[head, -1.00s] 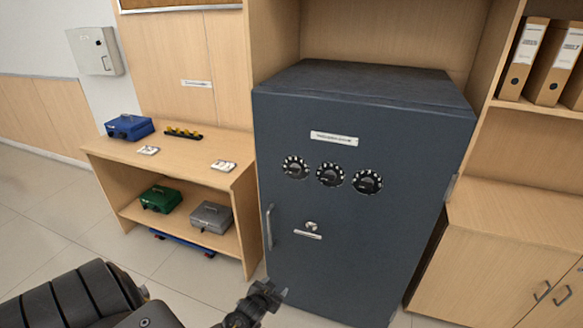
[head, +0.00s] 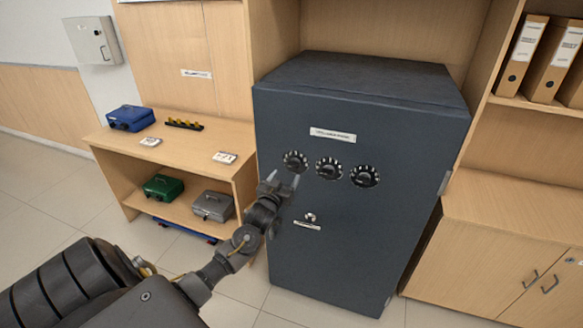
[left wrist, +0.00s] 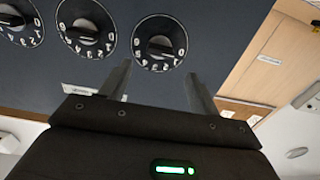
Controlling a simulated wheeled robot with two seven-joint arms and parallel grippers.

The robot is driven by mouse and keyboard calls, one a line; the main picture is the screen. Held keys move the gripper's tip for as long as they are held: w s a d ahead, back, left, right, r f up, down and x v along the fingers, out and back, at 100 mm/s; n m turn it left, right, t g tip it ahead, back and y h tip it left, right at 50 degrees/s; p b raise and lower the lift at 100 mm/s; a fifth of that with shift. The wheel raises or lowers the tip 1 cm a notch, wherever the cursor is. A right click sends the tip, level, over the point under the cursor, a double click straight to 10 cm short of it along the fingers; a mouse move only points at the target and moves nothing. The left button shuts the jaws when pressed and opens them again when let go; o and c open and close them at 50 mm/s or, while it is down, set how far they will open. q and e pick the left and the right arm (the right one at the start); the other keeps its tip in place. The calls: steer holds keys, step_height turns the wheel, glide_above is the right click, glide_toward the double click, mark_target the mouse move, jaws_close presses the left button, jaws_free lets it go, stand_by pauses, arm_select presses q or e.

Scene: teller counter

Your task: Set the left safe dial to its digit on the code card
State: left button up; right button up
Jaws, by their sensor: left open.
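The left safe dial (head: 295,161) is a black knob with white digits on the front of the dark blue-grey safe (head: 400,118). It is the leftmost of three dials in the head view. In the left wrist view the picture is turned over, and this dial (left wrist: 159,42) is the rightmost, just beyond the fingertips. My left gripper (head: 284,182) is open and empty, just below and in front of the dial, apart from it. Its two fingers (left wrist: 160,80) also show in the left wrist view. Two small cards (head: 150,141) (head: 225,157) lie on the side counter; their print is unreadable. My right gripper is not in view.
The middle dial (head: 329,168) and right dial (head: 365,176) sit close beside the left one. Cash boxes, one blue (head: 131,118), stand on the wooden shelf unit at left. A wooden cabinet (head: 490,250) stands at right.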

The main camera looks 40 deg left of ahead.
mark_target(293, 166)
arm_select(q)
steer(key=x, duration=0.4)
steer(key=shift+w+a+p, duration=0.15)
steer(key=shift+w+p, duration=0.15)
steer(key=shift+p, duration=0.05)
steer(key=shift+x, duration=0.85)
steer(key=c, duration=0.9)
steer(key=shift+c, duration=0.4)
